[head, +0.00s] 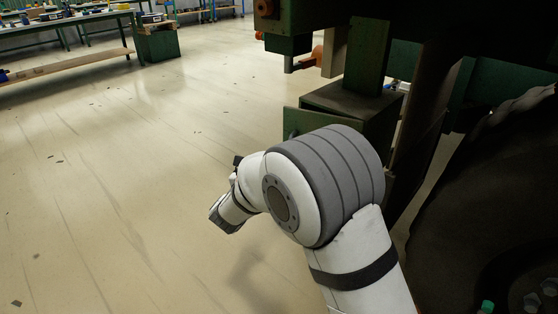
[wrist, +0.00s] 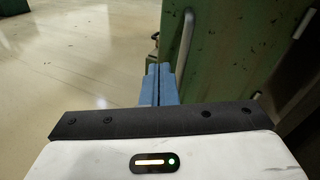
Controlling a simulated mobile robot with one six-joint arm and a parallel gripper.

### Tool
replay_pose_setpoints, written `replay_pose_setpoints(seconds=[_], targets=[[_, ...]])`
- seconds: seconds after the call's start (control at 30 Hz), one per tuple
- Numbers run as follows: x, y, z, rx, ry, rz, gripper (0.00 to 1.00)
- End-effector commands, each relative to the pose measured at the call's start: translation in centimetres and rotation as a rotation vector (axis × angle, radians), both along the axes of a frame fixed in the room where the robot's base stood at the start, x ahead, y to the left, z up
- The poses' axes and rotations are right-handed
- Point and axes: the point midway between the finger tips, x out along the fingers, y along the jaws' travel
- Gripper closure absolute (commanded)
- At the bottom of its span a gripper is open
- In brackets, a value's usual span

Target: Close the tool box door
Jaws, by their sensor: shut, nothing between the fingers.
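The green tool box (head: 355,103) sits under the dark machine in the head view. Its green door (head: 305,121) stands out to the left from the box, so it is open. My arm hides the lower part of both. In the wrist view the door (wrist: 232,50) is a worn green panel with a bar handle (wrist: 186,42) near its left edge. My gripper (wrist: 159,69) has its blue fingers shut and empty. The fingertips appear just left of the door's lower part, close to the handle. I cannot tell whether they touch it. The fingers are not clearly visible in the head view.
The dark machine (head: 470,30) overhangs the box, and a large black round shape (head: 480,200) fills the right side. Open floor (head: 120,190) lies to the left. Green workbenches (head: 70,30) stand far off at the upper left.

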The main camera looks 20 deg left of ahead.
Motion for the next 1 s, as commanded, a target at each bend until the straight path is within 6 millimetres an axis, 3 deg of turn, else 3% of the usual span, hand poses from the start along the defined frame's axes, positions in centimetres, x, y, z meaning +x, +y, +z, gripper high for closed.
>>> replay_pose_setpoints(seconds=[0.07, 0.27, 0.37, 0.8, 1.0], targets=[[-1.2, 1.1, -1.6, 0.084, -0.036, -0.040, 1.00], [-1.6, 1.5, -2.3, 0.176, -0.081, -0.088, 1.00], [-0.3, 1.3, -2.3, 0.178, -0.081, -0.090, 1.00], [8.7, 0.6, -2.3, 0.176, -0.081, -0.087, 1.00], [11.0, 0.4, -2.2, 0.175, -0.080, -0.084, 1.00]])
